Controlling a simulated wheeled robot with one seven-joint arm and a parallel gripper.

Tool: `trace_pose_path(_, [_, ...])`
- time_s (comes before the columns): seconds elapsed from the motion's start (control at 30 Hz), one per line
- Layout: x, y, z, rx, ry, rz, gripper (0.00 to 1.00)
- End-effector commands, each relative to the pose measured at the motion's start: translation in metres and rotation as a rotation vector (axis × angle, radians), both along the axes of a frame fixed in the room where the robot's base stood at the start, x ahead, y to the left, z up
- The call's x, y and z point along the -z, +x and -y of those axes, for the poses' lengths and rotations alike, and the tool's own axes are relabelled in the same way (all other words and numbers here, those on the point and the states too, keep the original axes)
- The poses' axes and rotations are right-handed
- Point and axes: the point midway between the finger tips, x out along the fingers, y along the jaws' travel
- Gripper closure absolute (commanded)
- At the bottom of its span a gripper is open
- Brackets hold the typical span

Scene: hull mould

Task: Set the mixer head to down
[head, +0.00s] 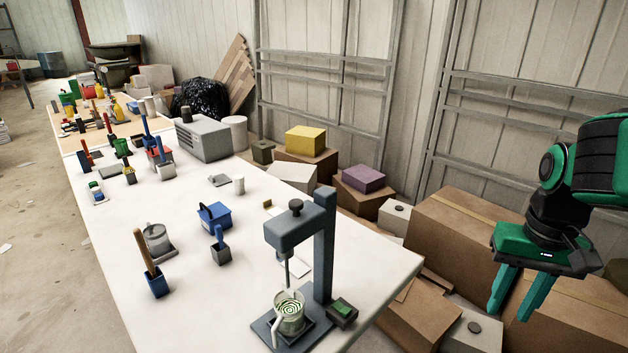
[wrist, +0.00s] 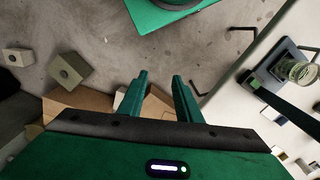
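The mixer is a grey bench stand with an upright column (head: 325,245) near the front right corner of the white table. The mixer head (head: 290,232) juts left from the column's upper part, with a dark knob on top. A thin shaft hangs from it towards a clear cup (head: 290,315) on the mixer's base; how far it reaches in is hard to tell. The cup shows a green and white spiral and a pale stick. In the wrist view the cup (wrist: 296,70) is at the right edge. My gripper (head: 513,308) is open and empty, well right of the mixer, above the boxes.
A small dark box with a green top (head: 342,309) sits right of the mixer base. A blue container (head: 214,215), a grey pot (head: 157,240) and a blue holder with a wooden handle (head: 157,284) stand further left. Cardboard boxes (head: 460,240) crowd the floor beside the table.

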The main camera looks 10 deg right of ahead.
Motion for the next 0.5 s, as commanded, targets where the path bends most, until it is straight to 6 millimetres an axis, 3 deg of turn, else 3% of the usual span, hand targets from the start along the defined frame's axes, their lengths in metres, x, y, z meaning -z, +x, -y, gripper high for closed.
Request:
trace_pose_path(0.27, [0.0, 0.0, 0.0, 0.0, 0.0, 0.0, 0.69])
trace_pose_path(0.3, [0.0, 0.0, 0.0, -0.001, 0.0, 0.0, 0.62])
trace_pose_path(0.4, [-0.009, -0.006, -0.001, -0.026, 0.0, 0.016, 0.6])
trace_pose_path(0.5, [-0.024, 0.014, -0.003, -0.117, 0.0, 0.018, 0.6])
